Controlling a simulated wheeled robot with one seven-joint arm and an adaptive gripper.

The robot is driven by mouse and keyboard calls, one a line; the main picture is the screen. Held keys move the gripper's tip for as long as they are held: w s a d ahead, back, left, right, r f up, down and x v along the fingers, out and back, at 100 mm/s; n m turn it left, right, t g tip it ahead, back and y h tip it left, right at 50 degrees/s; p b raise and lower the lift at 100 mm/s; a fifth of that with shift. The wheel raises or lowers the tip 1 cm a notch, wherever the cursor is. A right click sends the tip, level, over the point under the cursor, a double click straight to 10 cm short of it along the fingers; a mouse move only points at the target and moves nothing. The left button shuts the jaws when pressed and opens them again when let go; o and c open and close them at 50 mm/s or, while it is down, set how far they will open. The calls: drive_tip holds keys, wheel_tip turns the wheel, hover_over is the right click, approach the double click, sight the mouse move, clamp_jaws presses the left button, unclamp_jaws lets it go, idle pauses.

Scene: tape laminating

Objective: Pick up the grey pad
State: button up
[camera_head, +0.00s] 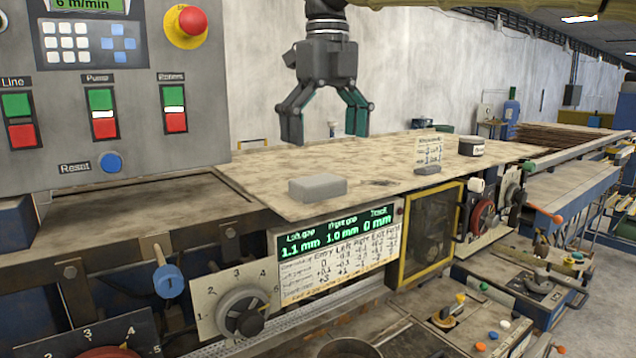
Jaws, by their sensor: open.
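The grey pad (318,187) is a small light-grey block lying flat near the front left edge of the wooden board (385,165). My gripper (325,138) hangs above the board with its fingers pointing down. It is open and empty, and in the picture it shows above the pad with a clear gap between them. The pad is fully visible.
A control panel (70,140) with a red emergency button (193,19) stands at the left. A display panel (337,252) and knobs line the machine's front below the board.

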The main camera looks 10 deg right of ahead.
sight(321, 180)
drive_tip(key=w+f, duration=0.2)
drive_tip(key=w+f+p, duration=0.1)
drive_tip(key=w, duration=0.1)
drive_tip(key=shift+a+f, duration=0.15)
drive_tip(key=shift+f, duration=0.2)
drive_tip(key=shift+f+p, duration=0.35)
drive_tip(key=shift+p, duration=0.05)
drive_tip(key=shift+s+d+f+p, duration=0.2)
drive_tip(key=shift+s+f+p, duration=0.2)
drive_tip(key=shift+s+f, duration=0.6)
drive_tip(key=shift+s, duration=0.05)
drive_tip(key=shift+w+a+f, duration=0.1)
drive_tip(key=shift+w+f, duration=0.55)
drive_tip(key=shift+w, duration=0.1)
drive_tip(key=shift+s+r, duration=0.25)
drive_tip(key=shift+s, duration=0.2)
drive_tip(key=c, duration=0.8)
drive_tip(key=shift+f, duration=0.1)
drive_tip(key=shift+c, duration=0.9)
